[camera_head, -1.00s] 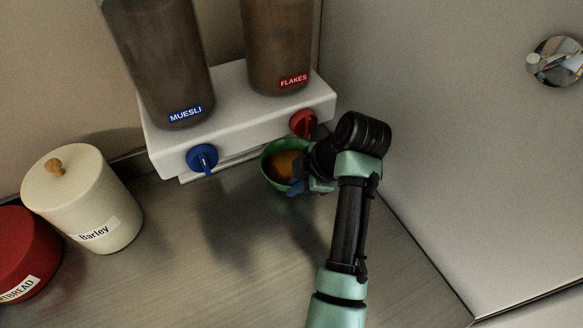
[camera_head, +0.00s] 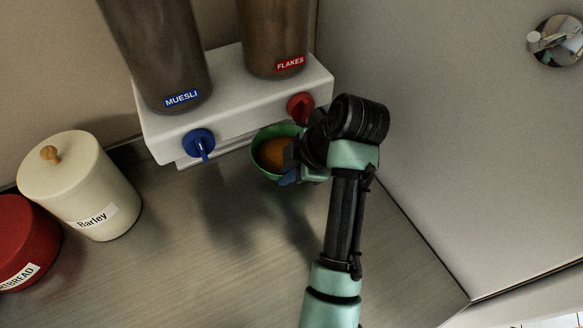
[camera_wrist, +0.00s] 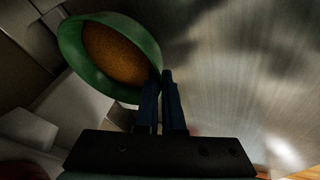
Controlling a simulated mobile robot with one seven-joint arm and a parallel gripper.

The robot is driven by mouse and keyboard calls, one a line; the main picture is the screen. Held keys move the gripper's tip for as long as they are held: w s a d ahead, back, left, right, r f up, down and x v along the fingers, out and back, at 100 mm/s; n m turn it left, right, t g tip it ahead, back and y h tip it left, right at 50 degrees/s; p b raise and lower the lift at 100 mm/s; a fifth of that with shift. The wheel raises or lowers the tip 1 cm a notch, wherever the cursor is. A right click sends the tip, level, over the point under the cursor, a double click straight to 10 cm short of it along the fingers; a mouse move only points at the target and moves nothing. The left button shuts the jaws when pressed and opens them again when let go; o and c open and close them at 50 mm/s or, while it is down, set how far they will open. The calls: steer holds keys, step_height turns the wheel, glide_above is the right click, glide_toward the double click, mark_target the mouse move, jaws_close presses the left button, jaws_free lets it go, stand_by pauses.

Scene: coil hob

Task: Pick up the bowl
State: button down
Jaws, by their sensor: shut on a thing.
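A green bowl (camera_head: 260,160) with orange-brown contents is under the front of the cereal dispenser, below the red knob. It also shows in the wrist view (camera_wrist: 75,62), at the upper left. My gripper (camera_head: 289,176) reaches it from the right and is shut on the bowl's near rim. In the wrist view the two dark blue fingers (camera_wrist: 160,95) are close together with the bowl wall at their tips. Whether the bowl touches the counter is hard to tell.
The white dispenser (camera_head: 235,107) has a blue knob (camera_head: 199,143) and a red knob (camera_head: 300,107), with muesli and flakes containers above. A cream Barley canister (camera_head: 80,185) and a red canister (camera_head: 25,240) stand left. The counter (camera_head: 200,270) in front is clear; a wall rises right.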

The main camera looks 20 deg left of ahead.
steer(key=s+a+r+p, duration=0.1)
steer(key=s+r+p, duration=0.5)
steer(key=s, duration=0.5)
steer(key=shift+s, duration=0.15)
